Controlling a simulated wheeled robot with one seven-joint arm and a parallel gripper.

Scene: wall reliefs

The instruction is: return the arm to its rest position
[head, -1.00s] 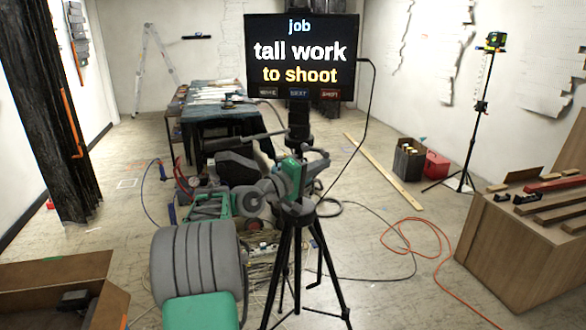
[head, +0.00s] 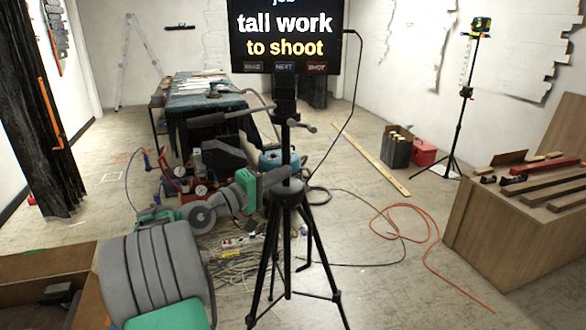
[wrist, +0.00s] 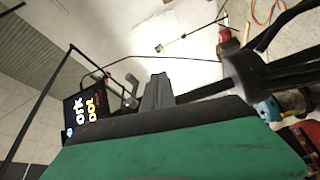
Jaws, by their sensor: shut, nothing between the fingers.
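My gripper (wrist: 156,90) shows in the wrist view, its dark fingers together with nothing between them, above my green hand housing. In the head view my grey and green arm is bent low in front of me, and its green wrist end is beside and partly behind a black tripod (head: 287,195). The screen also shows sideways in the wrist view (wrist: 87,108). I cannot tell whether my arm touches the tripod.
A red compressor (head: 187,180) and hoses lie behind my arm. A draped table (head: 205,100) stands farther back. A wooden box (head: 515,225) with boards on top is at the right, an open box (head: 45,265) at lower left. An orange cable (head: 425,240) crosses bare floor.

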